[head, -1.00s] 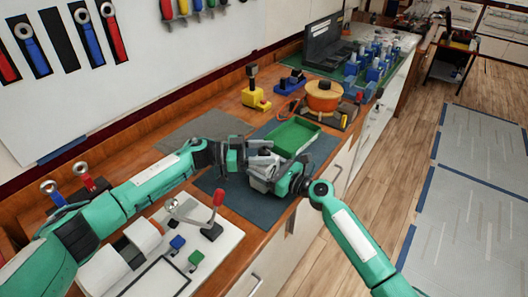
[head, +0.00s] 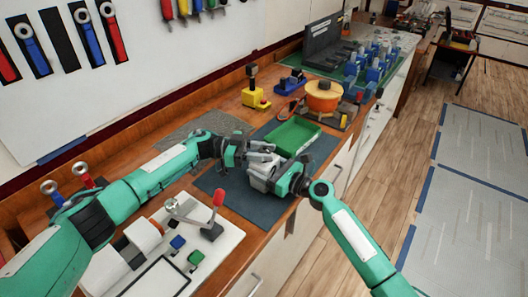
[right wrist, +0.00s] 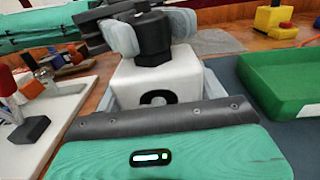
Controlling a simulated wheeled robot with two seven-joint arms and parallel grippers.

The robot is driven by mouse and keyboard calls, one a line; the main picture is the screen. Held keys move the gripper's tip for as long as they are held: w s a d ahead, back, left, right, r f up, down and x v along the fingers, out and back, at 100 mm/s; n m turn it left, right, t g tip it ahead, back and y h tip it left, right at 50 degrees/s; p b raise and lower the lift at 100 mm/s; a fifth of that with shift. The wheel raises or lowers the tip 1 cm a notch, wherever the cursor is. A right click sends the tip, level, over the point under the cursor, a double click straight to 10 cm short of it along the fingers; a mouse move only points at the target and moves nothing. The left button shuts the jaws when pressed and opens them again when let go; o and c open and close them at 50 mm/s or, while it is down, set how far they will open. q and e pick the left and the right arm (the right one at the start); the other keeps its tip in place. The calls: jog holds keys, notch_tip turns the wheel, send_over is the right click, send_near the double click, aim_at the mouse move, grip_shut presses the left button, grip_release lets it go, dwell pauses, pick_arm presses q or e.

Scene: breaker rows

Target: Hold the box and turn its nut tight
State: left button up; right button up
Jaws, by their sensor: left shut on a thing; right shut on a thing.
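The white box (right wrist: 160,84) stands upright in the right wrist view, with a black mark on its near face. A black nut (right wrist: 152,42) sits on its top. My right gripper (right wrist: 160,98) is shut on the box, one finger on each side. In the head view my left gripper (head: 262,154) and right gripper (head: 266,174) meet over the dark mat, largely hiding the box and the nut. The nut's threads are hidden.
A green tray (head: 310,127) lies just behind my grippers on the dark mat (head: 232,197). An orange pot (head: 323,96) and a yellow-based tool (head: 255,97) stand farther back. A white board with a red-knobbed lever (head: 217,197) is in front.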

aim_at(264, 148)
pick_arm(q)
jog(key=shift+w+m+g+y, duration=0.15)
jog(key=shift+m+g+y, duration=0.45)
jog(key=shift+m+g, duration=1.15)
jog(key=shift+f+m+g+y, duration=0.1)
jog(key=shift+m+g+y, duration=0.25)
jog(key=shift+g, duration=0.9)
jog(key=o, duration=1)
jog(key=shift+c, duration=0.2)
jog(key=shift+r, duration=0.2)
notch_tip(264, 148, up, 10)
jog(key=shift+f, duration=0.15)
